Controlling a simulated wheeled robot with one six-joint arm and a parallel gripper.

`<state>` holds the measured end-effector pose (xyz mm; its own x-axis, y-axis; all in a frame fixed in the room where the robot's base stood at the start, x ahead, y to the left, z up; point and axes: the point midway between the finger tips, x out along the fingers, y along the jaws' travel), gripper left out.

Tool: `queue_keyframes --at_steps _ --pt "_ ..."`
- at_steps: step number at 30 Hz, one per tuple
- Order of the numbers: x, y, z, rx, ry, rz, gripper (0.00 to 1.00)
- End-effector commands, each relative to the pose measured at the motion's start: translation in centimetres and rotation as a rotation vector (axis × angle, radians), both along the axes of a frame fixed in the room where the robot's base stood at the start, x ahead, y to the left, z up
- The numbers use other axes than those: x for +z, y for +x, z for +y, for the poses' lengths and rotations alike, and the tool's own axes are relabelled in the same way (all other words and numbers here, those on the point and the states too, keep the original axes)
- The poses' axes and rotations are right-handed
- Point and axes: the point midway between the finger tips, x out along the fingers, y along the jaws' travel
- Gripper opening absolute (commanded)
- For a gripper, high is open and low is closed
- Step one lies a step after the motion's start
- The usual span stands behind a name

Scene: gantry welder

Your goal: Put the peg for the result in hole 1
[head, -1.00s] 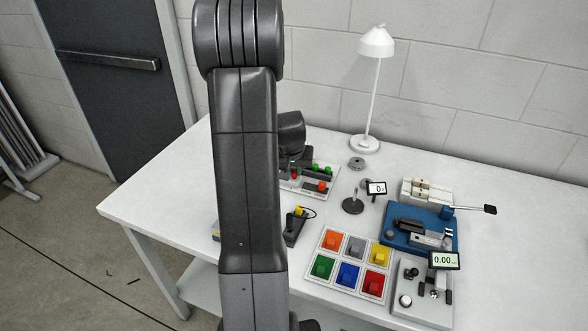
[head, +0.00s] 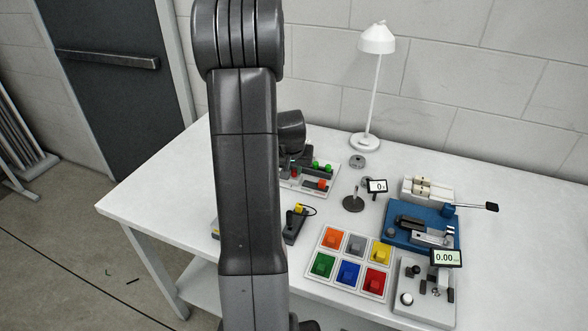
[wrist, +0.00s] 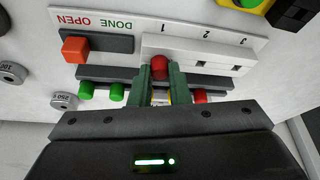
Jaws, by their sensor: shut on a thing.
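My gripper (wrist: 160,80) has green fingers, shut on a red peg (wrist: 160,66) in the wrist view. The peg's red end shows between the fingertips, at the left end of a white block (wrist: 185,49) with square holes. The holes by the numbers 2 (wrist: 201,63) and 3 (wrist: 236,68) look empty. In the head view my arm partly covers the peg board (head: 325,193).
Green pegs (wrist: 117,91) and another red peg (wrist: 200,96) sit beside the gripper. An orange slider (wrist: 75,49) stands at the OPEN end of its dark track. Round weights (wrist: 12,73) lie to the left. A coloured button panel (head: 315,252) and blue device (head: 408,238) stand nearby.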

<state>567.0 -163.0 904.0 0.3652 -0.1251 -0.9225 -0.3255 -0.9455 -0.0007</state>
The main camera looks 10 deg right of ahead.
Motion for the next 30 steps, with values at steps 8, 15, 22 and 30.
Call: queue_keyframes --at_steps 8,15,22,30 --pt "-0.2 -0.1 0.0 0.000 0.001 0.005 0.41" --pt "-0.1 -0.1 0.0 0.000 0.001 0.003 0.41" --pt "1.5 -0.6 0.2 0.000 0.000 0.000 0.41" --pt "6.1 -2.4 0.8 0.000 0.000 -0.003 0.41"
